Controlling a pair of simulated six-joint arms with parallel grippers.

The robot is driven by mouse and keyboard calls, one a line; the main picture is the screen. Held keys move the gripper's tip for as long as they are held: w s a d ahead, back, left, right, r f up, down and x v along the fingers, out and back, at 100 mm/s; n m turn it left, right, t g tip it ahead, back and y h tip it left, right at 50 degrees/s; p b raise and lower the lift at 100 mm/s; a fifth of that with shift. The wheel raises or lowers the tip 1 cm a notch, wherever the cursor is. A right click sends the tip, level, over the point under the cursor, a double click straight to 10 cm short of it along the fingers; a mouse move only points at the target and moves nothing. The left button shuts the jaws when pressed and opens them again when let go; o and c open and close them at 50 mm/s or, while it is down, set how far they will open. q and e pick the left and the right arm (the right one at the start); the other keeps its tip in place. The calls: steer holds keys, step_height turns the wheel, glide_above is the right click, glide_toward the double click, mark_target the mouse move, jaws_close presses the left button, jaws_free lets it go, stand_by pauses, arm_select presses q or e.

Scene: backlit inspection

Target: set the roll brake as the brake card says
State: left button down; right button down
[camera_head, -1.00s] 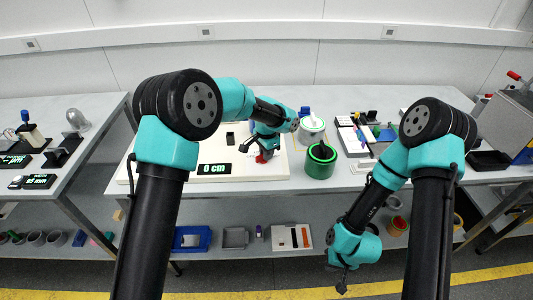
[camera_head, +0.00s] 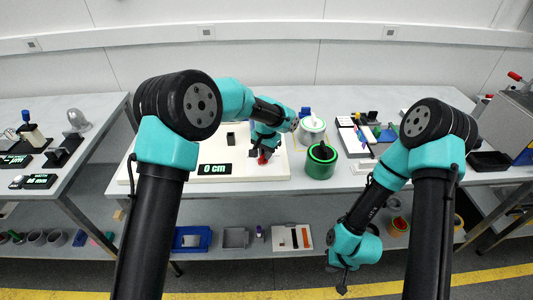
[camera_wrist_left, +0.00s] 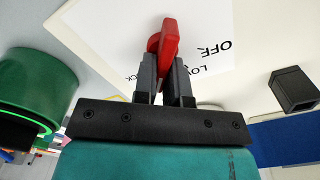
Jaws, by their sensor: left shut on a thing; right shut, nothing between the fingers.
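My left gripper (camera_head: 263,150) is over the right part of the white panel, and its fingers are shut on a red lever (camera_head: 262,160). In the left wrist view the red lever (camera_wrist_left: 163,42) stands between the fingertips (camera_wrist_left: 165,72), above a white card (camera_wrist_left: 200,35) that reads "OFF" and a partly hidden word beginning "LO". The rest of the card is hidden behind the gripper. My right gripper (camera_head: 343,285) is shut and empty, hanging low in front of the table.
A display reading "0 cm" (camera_head: 214,169) stands at the panel's front. A black block (camera_wrist_left: 294,88) also shows in the left wrist view.

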arm_select(q)
steer(key=shift+w+a+n, duration=0.1)
steer(key=shift+a+n, duration=0.1)
steer(key=shift+n, duration=1.3)
steer(key=c, duration=1.2)
jaws_free()
step_height(320, 180, up, 18)
steer(key=shift+f, duration=0.25)
steer(key=shift+f, duration=0.1)
